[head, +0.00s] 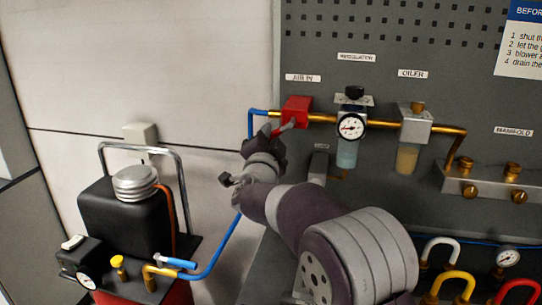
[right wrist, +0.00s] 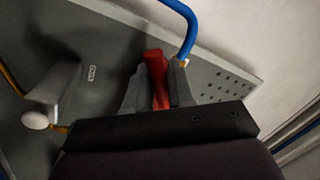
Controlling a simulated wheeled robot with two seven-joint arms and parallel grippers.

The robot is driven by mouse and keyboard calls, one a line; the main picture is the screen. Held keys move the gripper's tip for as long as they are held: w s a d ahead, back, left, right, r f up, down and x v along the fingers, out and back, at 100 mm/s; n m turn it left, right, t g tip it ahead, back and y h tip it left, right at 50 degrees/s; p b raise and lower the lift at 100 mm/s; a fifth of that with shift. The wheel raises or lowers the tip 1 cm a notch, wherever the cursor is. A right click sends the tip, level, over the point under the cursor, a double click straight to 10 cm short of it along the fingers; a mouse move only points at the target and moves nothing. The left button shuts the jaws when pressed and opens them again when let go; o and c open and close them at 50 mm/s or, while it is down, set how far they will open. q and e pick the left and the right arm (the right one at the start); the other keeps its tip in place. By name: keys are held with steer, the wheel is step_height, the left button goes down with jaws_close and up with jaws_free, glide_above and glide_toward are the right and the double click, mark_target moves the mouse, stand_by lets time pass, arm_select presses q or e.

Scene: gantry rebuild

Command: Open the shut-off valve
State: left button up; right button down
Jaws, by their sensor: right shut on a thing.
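The shut-off valve is a red block (head: 296,110) under the AIR IN label on the grey panel, at the left end of the brass pipe. My right gripper (head: 278,133) is at the valve's lower left. In the right wrist view its two grey fingers (right wrist: 159,92) are shut on a red part of the valve (right wrist: 156,68), one finger on each side. The blue hose (right wrist: 188,35) runs close beside the fingers. My right arm and gripper cover part of the valve's front, so the lever's exact angle is hard to tell. My left gripper is not in view.

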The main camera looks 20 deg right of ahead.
steer(key=m, duration=0.1)
steer(key=r+m+b, duration=0.1)
steer(key=m+h+b, duration=0.1)
steer(key=m, duration=0.1)
steer(key=shift+w+a+r, duration=0.25)
steer(key=shift+a, duration=0.1)
steer(key=shift+w+a+r+m+g+h+b, duration=0.1)
steer(key=shift+r+m+g+h+b, duration=0.3)
steer(key=shift+m, duration=0.8)
steer(key=shift+a+r+m+g+h+b, duration=0.1)
steer(key=shift+r+m+h+b, duration=0.35)
steer(key=shift+m, duration=0.75)
steer(key=shift+d+r, duration=0.1)
steer(key=shift+r, duration=0.2)
steer(key=c, duration=1.1)
jaws_free()
steer(key=shift+c, duration=0.2)
